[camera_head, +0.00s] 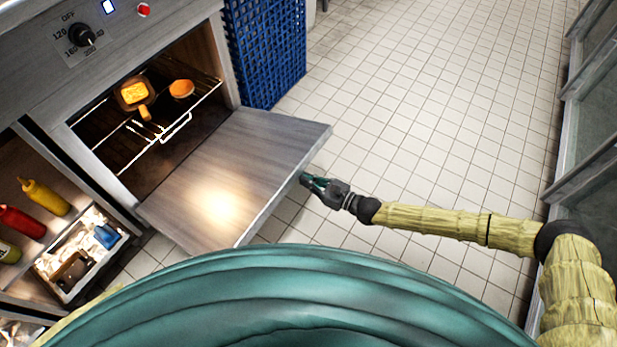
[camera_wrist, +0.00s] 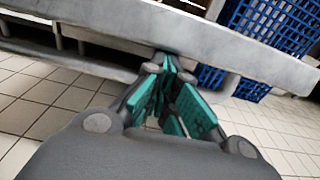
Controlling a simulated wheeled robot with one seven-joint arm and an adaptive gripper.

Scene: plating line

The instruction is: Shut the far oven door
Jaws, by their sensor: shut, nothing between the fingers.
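The oven door (camera_head: 235,170) hangs open, folded down to about level in front of the lit oven cavity (camera_head: 165,140). Its outer edge also crosses the wrist view (camera_wrist: 160,30) as a grey slab. My gripper (camera_head: 305,180) is at the door's outer right edge, with its fingers pointing at the door. In the wrist view my gripper (camera_wrist: 165,75) is shut and empty, with its fingertips close under the slab's edge. I cannot tell whether the fingertips touch the door.
A wire rack (camera_head: 140,130) in the oven bears a pan (camera_head: 134,94) and an orange bowl (camera_head: 181,89). A blue crate stack (camera_head: 265,50) stands beside the oven. Shelves with sauce bottles (camera_head: 44,196) are at left. The tiled floor (camera_head: 430,110) is clear; a glazed cabinet (camera_head: 590,140) lines the right.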

